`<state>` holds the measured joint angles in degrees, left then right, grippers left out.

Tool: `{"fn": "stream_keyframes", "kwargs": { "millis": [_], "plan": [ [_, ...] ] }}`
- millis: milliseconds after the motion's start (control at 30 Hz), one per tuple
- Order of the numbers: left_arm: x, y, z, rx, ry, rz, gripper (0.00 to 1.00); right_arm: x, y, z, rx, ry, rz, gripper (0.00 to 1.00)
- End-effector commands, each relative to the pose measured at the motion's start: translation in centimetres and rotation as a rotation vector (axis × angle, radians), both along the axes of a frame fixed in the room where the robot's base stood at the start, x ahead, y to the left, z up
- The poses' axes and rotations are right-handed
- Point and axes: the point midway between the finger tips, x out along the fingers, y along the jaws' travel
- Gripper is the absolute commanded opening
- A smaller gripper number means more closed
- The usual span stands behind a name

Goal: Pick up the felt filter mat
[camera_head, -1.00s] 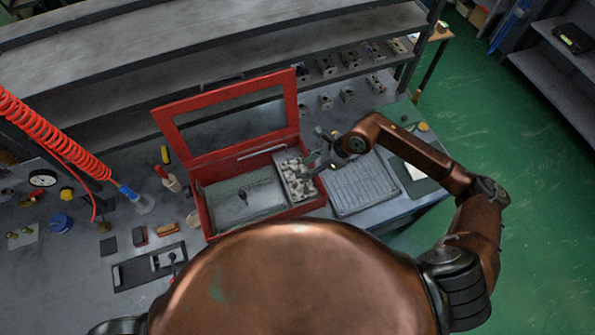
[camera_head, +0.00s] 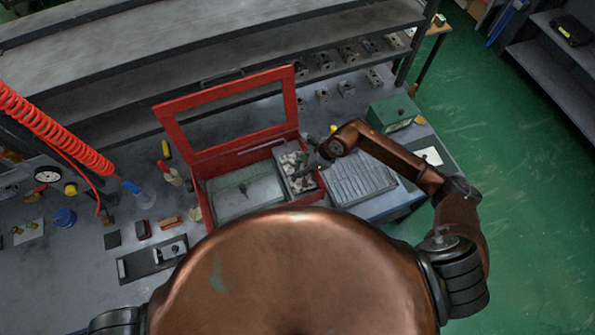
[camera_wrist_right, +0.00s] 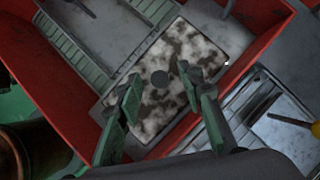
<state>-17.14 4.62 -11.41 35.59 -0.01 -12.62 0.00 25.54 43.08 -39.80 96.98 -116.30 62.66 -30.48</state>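The felt filter mat (camera_wrist_right: 180,55) is a flat piece mottled white, grey and brown with a dark round spot. It lies in the right-hand compartment of the open red case, and it also shows in the head view (camera_head: 291,163). My right gripper (camera_wrist_right: 161,82) is open, its two green-grey fingers spread on either side of the dark spot, with the mat between and beneath them. Whether the fingertips touch the mat I cannot tell. In the head view my right gripper (camera_head: 311,166) reaches over the mat from the right. My left gripper is not in view.
The red case (camera_head: 199,212) has its framed lid (camera_head: 177,138) raised behind and a grey-green tray (camera_head: 240,195) left of the mat. A ribbed grey tray (camera_head: 360,183) lies right of it. A green box (camera_head: 393,112) stands behind. Bottles and tools lie to the left.

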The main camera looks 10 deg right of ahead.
Motion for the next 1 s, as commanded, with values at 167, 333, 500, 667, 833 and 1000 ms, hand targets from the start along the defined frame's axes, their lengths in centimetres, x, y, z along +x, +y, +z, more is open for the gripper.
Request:
{"fn": "stream_keyframes", "kwargs": {
  "millis": [167, 333, 500, 667, 833, 1000],
  "plan": [
    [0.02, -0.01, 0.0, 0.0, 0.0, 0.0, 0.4, 0.0, 0.04, 0.03, 0.0, 0.0, 0.001, 0.22],
    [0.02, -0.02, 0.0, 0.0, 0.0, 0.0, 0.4, -0.01, 0.06, 0.04, 0.0, 0.0, 0.001, 0.1],
    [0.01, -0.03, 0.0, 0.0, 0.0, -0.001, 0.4, 0.0, 0.05, 0.05, 0.001, 0.0, 0.001, 0.0],
    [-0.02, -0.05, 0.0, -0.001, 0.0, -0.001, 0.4, 0.01, 0.06, 0.08, 0.001, -0.001, 0.001, 0.0],
    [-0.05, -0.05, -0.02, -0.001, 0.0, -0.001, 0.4, 0.02, 0.05, 0.09, 0.001, -0.001, 0.001, 0.0],
    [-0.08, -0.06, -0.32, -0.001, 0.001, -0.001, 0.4, 0.06, 0.03, 0.5, 0.001, -0.001, 0.002, 0.0]
  ]
}}
